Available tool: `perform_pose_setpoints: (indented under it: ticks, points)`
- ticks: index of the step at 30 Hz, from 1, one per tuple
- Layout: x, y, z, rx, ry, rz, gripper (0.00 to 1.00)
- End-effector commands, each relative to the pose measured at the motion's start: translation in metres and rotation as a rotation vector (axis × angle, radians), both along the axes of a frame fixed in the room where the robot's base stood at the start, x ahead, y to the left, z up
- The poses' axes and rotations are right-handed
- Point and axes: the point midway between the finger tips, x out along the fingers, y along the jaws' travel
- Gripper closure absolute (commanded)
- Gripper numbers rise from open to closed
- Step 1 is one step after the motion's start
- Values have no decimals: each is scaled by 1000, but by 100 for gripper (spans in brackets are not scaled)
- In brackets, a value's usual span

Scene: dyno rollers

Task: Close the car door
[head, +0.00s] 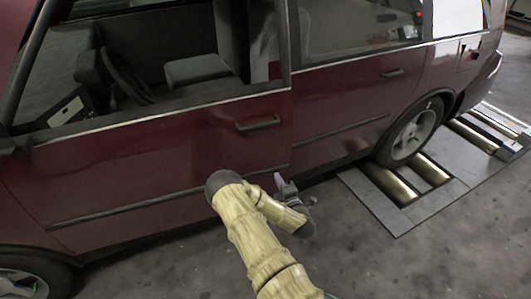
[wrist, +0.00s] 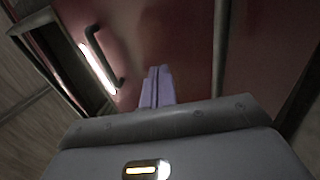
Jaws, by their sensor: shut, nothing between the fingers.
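The dark red car's front door (head: 150,165) fills the left of the head view, with a black handle (head: 258,123) near its rear edge. Its trim strips do not line up with those of the rear door (head: 345,95), so it stands slightly ajar. My gripper (head: 280,181) is low beside the door's rear edge, below the handle. In the wrist view my gripper (wrist: 159,72) is shut and empty, its pale fingers together and pointing at the red panel. The handle (wrist: 101,55) lies left of the fingers there. I cannot tell whether the fingertips touch the door.
A grey roller platform (head: 385,208) with metal rollers lies under the car's rear wheel (head: 415,130). The front wheel (head: 25,283) shows at lower left. The grey floor (head: 390,265) at lower right is clear.

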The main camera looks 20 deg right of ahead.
Motion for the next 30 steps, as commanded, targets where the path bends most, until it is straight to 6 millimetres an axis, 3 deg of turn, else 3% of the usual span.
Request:
perform_pose_setpoints:
  ticks: [6,11,30]
  points:
    - [2,0,0,3,0,-2,100]
    - [16,-1,2,3,-1,-1,100]
    - [119,-8,8,3,0,0,100]
